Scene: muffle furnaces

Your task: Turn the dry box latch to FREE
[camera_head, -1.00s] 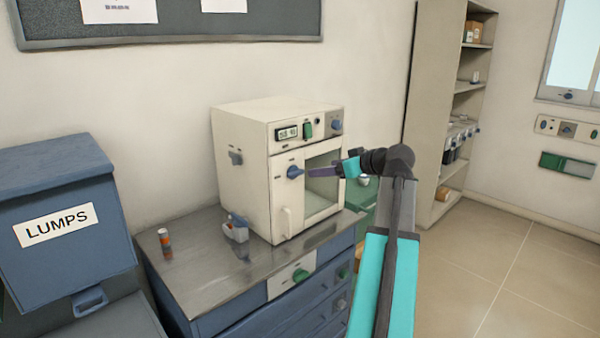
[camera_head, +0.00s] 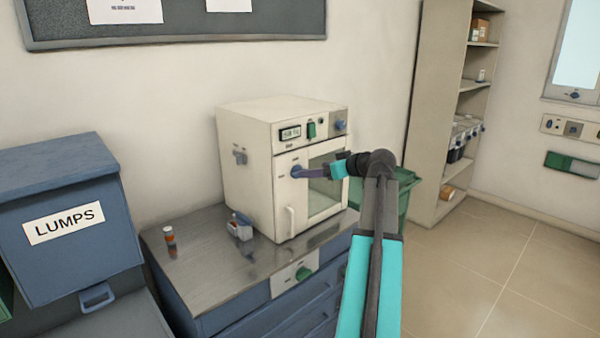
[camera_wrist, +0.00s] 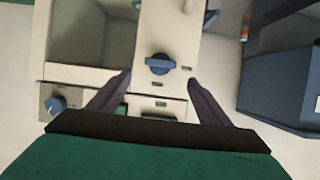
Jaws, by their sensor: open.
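The cream dry box (camera_head: 246,185) stands on the metal-topped bench. Its latch, a blue knob (camera_head: 296,171) on the door front left of the window, also shows in the wrist view (camera_wrist: 158,65). Small dark label marks sit beside it, too small to read. My gripper (camera_head: 303,172) is at the latch in the head view. In the wrist view my gripper (camera_wrist: 158,76) is open, with one finger on each side of the knob and nothing held. The knob's bar lies across the gap between the fingertips. I cannot tell whether either finger touches it.
A door handle (camera_head: 290,222) is low on the dry box door. A small bottle (camera_head: 170,237) and a white holder (camera_head: 240,228) are on the bench top (camera_head: 205,268). A blue LUMPS bin (camera_head: 70,225) is at left. A green bin (camera_head: 404,190) stands behind my arm.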

